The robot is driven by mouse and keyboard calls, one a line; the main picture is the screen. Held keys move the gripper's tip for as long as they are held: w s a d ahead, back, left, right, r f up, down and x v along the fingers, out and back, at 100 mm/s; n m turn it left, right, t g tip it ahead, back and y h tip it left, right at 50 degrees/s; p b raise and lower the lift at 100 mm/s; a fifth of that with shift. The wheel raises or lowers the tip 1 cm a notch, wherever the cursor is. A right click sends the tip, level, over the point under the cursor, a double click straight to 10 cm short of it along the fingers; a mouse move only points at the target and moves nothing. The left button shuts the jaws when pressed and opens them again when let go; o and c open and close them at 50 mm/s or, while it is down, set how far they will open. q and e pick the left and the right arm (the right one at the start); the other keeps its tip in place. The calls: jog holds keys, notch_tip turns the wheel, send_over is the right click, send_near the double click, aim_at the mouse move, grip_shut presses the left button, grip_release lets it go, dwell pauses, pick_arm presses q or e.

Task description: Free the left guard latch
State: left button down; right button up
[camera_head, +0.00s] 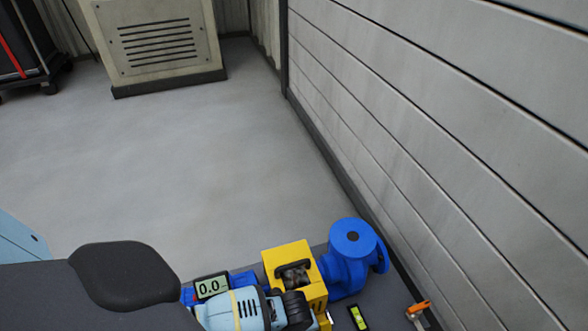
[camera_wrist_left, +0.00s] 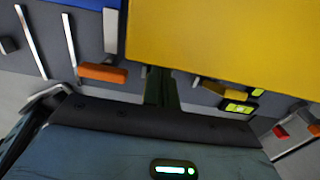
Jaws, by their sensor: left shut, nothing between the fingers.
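The yellow guard (camera_head: 285,262) stands between the blue parts at the bottom of the head view, with a dark fitting on its face. In the left wrist view the guard (camera_wrist_left: 225,42) fills the upper right. My left gripper (camera_wrist_left: 161,88) shows there as dark fingers, shut and empty, close to the guard's lower edge; I cannot tell whether they touch it. A small metal piece beside a yellow tab (camera_wrist_left: 226,91) lies right of the fingers; I cannot tell whether this is the left latch. The left fingertips are not clear in the head view. My right gripper is not in view.
A blue pump casing (camera_head: 350,255) stands right of the guard. A display reading 0.0 (camera_head: 212,287) is at left. A small level (camera_head: 357,317) and an orange-handled item (camera_head: 418,309) lie at the right. A panelled wall (camera_head: 430,130) runs close along the right.

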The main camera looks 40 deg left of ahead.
pick_arm(q)
jog(key=shift+s+d, duration=0.25)
jog(key=shift+d, duration=0.3)
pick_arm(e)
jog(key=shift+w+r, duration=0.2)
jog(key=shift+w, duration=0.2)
pick_arm(q)
jog(key=shift+s+d, duration=0.1)
jog(key=shift+s+d+p, duration=0.2)
jog(key=shift+d+p, duration=0.1)
jog(key=shift+p, duration=0.1)
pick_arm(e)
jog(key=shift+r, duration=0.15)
pick_arm(q)
jog(key=shift+w+a, duration=0.15)
jog(key=shift+a, duration=0.05)
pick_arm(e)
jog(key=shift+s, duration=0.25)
pick_arm(q)
jog(key=shift+w+a, duration=0.2)
jog(key=shift+a, duration=0.2)
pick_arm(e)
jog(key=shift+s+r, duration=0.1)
pick_arm(q)
jog(key=shift+r, duration=0.1)
